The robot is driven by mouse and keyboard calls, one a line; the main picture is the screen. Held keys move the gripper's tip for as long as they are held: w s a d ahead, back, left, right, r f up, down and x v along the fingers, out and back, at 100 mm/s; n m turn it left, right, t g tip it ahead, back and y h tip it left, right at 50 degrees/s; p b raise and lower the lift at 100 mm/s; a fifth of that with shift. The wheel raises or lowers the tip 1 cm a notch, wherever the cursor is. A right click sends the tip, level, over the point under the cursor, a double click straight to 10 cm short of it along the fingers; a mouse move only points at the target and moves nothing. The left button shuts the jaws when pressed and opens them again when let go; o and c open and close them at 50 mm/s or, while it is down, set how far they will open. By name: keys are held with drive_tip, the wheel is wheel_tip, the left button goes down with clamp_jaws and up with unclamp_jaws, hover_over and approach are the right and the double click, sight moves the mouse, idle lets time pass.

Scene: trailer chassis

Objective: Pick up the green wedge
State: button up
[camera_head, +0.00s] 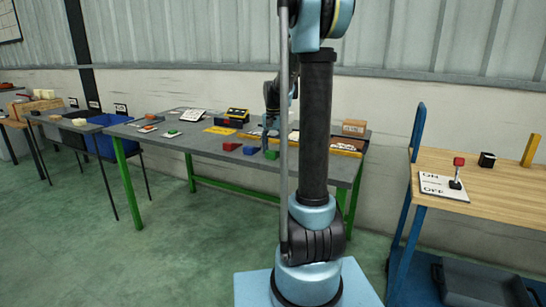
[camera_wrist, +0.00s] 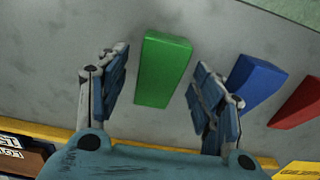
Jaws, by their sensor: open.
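The green wedge (camera_wrist: 163,66) lies on the grey table, between the two fingers of my gripper (camera_wrist: 160,76) in the wrist view. My gripper is open, with a gap to the wedge on both sides. In the head view the green wedge (camera_head: 271,154) is small at the table's front edge, below my gripper (camera_head: 268,140). My arm hides part of the table there.
A blue wedge (camera_wrist: 259,80) lies just right of my right finger, and a red wedge (camera_wrist: 298,102) lies further right. A yellow-edged board runs along the bottom of the wrist view. The grey table (camera_head: 205,150) holds boxes and cards; a wooden table (camera_head: 480,183) stands at right.

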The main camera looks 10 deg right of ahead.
drive_tip(key=c, duration=1.2)
drive_tip(key=shift+r, duration=0.1)
